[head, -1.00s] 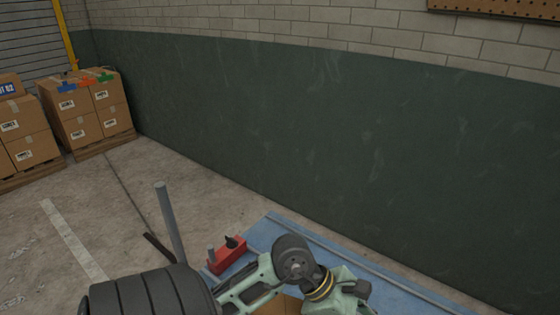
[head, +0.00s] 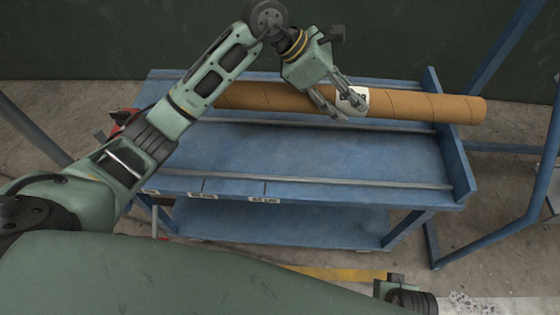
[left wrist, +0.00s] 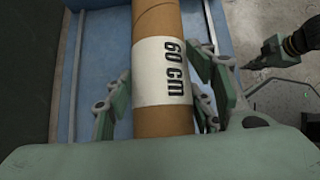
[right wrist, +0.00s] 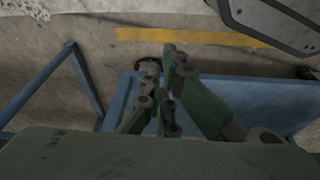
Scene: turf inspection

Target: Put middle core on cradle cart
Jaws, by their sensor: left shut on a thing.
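A brown cardboard core (head: 425,106) with a white label lies lengthwise along the back of a blue bench-like stand (head: 330,150), its right end sticking out past the stand's end plate. In the left wrist view the label on the core (left wrist: 155,22) reads 60 cm. My left gripper (head: 342,106) is shut on the core at the label, one finger on each side in the left wrist view (left wrist: 162,100). My right gripper (right wrist: 160,80) is empty, its fingers close together, low in front of the stand. I cannot tell whether the blue stand is the cradle cart.
The stand has metal rails, labels on its front edge and a lower shelf (head: 280,222). A red object (head: 116,128) is at its left end. A blue frame (head: 545,180) stands at the right. A dark green wall (head: 100,40) is close behind.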

